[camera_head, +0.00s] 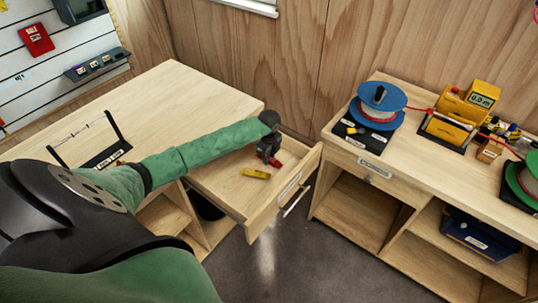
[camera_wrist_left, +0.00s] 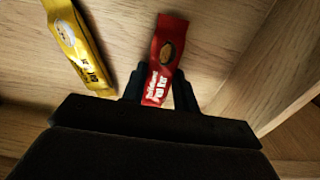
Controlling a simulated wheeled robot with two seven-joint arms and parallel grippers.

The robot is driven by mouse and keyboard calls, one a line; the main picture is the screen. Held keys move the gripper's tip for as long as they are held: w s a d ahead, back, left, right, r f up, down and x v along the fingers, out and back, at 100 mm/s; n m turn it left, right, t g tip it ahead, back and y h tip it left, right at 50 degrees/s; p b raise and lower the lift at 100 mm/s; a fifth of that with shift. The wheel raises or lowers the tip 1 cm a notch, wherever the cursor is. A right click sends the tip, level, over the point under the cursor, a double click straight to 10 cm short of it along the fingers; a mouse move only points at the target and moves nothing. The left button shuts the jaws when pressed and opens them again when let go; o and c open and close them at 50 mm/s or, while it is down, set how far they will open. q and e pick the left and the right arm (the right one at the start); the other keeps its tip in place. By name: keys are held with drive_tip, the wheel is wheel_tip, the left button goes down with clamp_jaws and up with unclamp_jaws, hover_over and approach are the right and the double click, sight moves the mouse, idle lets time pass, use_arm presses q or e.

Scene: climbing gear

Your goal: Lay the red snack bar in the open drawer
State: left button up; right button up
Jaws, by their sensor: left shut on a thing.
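My left gripper (camera_head: 270,157) is inside the open drawer (camera_head: 226,190) in the head view, shut on the red snack bar (camera_head: 274,162). In the left wrist view the red snack bar (camera_wrist_left: 164,62) sticks out between the two dark fingers (camera_wrist_left: 158,90), over the wooden drawer floor. Whether the bar touches the floor I cannot tell. A yellow snack bar (camera_head: 256,173) lies in the drawer to the left of the red one; it also shows in the left wrist view (camera_wrist_left: 76,42). My right gripper is not in view.
The drawer front with its handle (camera_head: 293,198) faces right, towards the second bench (camera_head: 330,135). That bench carries a blue rope spool (camera_head: 378,100) and a yellow counter device (camera_head: 455,112). A small black stand (camera_head: 105,155) is on the left tabletop (camera_head: 170,95).

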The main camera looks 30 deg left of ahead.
use_arm(q)
drive_tip(key=shift+f, duration=0.2)
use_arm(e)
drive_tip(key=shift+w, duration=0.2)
use_arm(q)
drive_tip(key=o, duration=1)
drive_tip(key=shift+c, duration=0.2)
drive_tip(key=shift+r, duration=0.1)
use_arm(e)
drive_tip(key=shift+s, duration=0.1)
use_arm(q)
drive_tip(key=shift+r, duration=0.2)
drive_tip(key=shift+r+b, duration=0.3)
drive_tip(key=shift+b, duration=0.05)
wheel_tip(320, 180, up, 3)
drive_tip(key=shift+f+b, duration=0.15)
drive_tip(key=shift+b, duration=0.45)
wheel_tip(320, 180, up, 8)
drive_tip(key=b, duration=0.2)
drive_tip(key=shift+r+b, duration=0.25)
drive_tip(key=shift+b, duration=0.1)
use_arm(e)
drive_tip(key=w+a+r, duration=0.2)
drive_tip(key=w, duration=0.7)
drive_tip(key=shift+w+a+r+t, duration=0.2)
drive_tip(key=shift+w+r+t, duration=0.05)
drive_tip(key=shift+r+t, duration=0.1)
